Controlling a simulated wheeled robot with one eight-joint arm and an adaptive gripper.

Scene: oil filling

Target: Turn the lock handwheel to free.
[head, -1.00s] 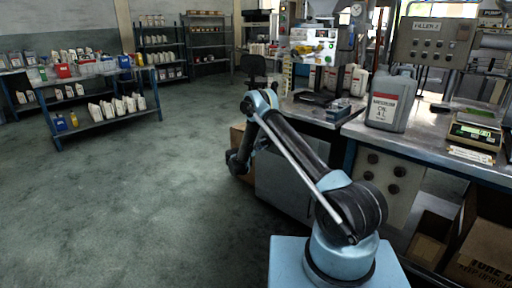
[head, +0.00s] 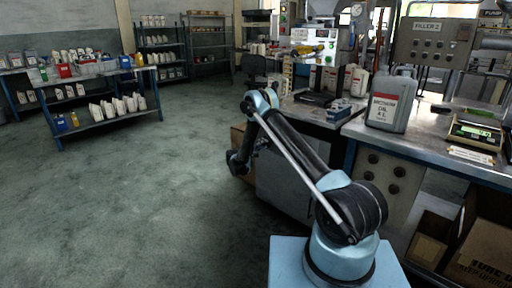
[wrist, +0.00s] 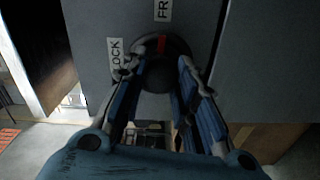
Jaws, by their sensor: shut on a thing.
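The lock handwheel (wrist: 156,77) is a dark round knob with a red mark on its upper rim, on a grey panel in the wrist view. The red mark points up, toward the partly cut-off FREE label (wrist: 163,10). The LOCK label (wrist: 115,53) is on the left. My gripper (wrist: 161,68) has its blue-padded fingers on both sides of the handwheel, shut on it. The fingers cover part of its sides. In the head view my arm bends down beside the bench, and I cannot make out the handwheel there.
A grey oil jug (head: 391,101) and a scale (head: 475,132) stand on the metal bench (head: 425,143) at the right. Cardboard boxes (head: 480,250) sit under it. A blue table (head: 105,119) with bottles stands at the left. The floor between is clear.

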